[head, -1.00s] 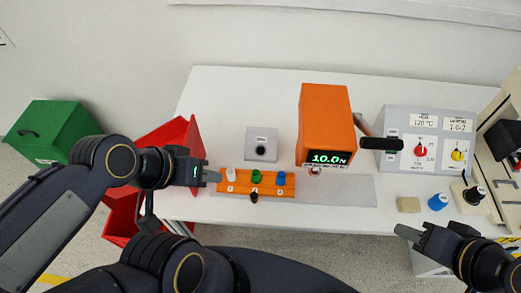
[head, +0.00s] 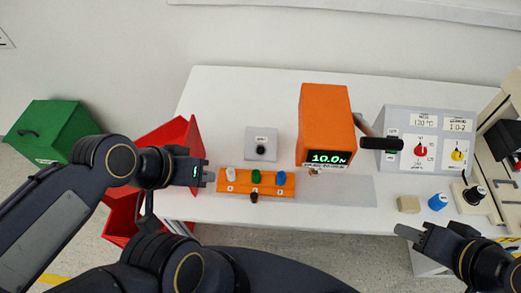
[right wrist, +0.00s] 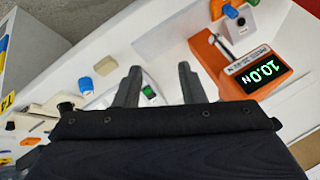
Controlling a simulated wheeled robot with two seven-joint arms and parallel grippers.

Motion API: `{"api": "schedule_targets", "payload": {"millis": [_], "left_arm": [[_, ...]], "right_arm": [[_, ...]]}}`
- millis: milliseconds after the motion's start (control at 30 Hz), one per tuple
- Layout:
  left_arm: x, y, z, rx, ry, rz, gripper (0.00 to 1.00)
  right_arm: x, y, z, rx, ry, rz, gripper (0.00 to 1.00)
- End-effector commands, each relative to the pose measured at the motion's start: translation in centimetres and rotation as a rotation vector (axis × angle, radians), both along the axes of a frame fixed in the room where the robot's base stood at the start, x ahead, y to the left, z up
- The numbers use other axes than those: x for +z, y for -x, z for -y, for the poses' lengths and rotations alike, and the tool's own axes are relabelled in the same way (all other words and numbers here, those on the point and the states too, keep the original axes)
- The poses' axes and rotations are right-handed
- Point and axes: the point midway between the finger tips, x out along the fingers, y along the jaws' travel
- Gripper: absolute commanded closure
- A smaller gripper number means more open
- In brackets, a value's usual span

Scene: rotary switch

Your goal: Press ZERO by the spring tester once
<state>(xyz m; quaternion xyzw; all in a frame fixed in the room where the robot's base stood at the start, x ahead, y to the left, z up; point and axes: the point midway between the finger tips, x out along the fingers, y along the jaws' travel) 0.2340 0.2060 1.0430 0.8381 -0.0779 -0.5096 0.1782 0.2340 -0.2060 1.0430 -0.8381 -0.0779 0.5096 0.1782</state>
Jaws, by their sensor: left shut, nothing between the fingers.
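The orange spring tester (head: 325,115) stands on the white table and its display reads 10.0 N; it also shows in the right wrist view (right wrist: 250,62). A small grey box (head: 262,136) with a round black button (head: 261,149) stands to its left. Its label is too small to read. My left gripper (head: 212,176) is shut and empty, left of and nearer than this box, at the left end of an orange rack. It is apart from the button. My right gripper (head: 398,229) is at the table's front right; its fingers are apart and empty in the right wrist view (right wrist: 158,75).
The orange rack (head: 243,190) holds white, green and blue knobs. A red bin (head: 165,130) and a green box (head: 55,130) are at the left. A grey control panel (head: 402,165) stands right of the tester. A beige block (head: 408,204) and a blue knob (head: 438,202) lie before it.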

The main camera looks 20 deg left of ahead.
Motion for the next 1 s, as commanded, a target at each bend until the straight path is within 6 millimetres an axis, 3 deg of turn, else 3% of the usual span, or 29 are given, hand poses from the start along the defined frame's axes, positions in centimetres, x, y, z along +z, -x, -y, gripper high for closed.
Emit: {"api": "schedule_targets", "payload": {"millis": [767, 1000], "left_arm": [[0.00, 0.00, 0.00, 0.000, 0.000, 0.000, 1.00], [0.00, 0.00, 0.00, 0.000, 0.000, 0.000, 1.00]], "right_arm": [[0.00, 0.00, 0.00, 0.000, 0.000, 0.000, 0.64], [0.00, 0.00, 0.00, 0.000, 0.000, 0.000, 0.92]]}}
